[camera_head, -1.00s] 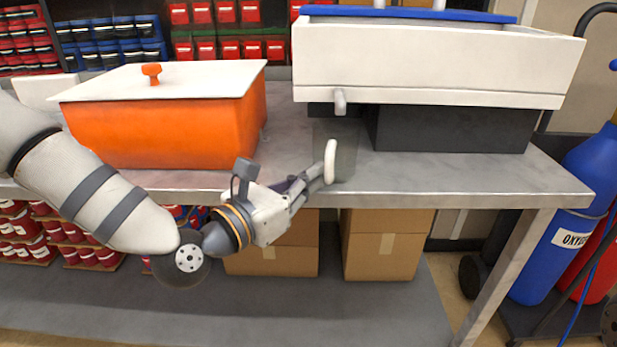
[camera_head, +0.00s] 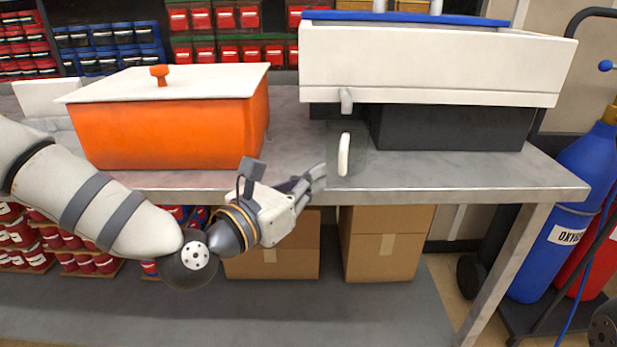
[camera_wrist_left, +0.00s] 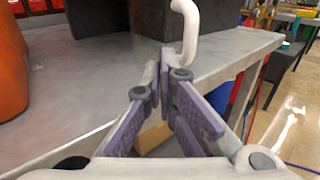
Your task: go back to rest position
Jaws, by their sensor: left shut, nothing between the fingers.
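My left gripper (camera_head: 322,172) is shut with nothing between its fingers. It is at the front edge of the grey metal table, just left of a see-through container (camera_head: 356,152) with a white handle (camera_head: 344,155). A small gap shows between the fingertips and the handle in the head view. In the left wrist view the purple-padded fingers (camera_wrist_left: 166,58) come together at the tips, with the white handle (camera_wrist_left: 190,30) just beyond them. The container stands on the table under the spout of a white machine. My right gripper is not in view.
The table (camera_head: 450,178) carries an orange box (camera_head: 170,130) with a white lid at left and the white machine (camera_head: 430,65) on a dark base at right. Cardboard boxes (camera_head: 383,245) stand below. A blue oxygen cylinder (camera_head: 560,240) stands right of the table.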

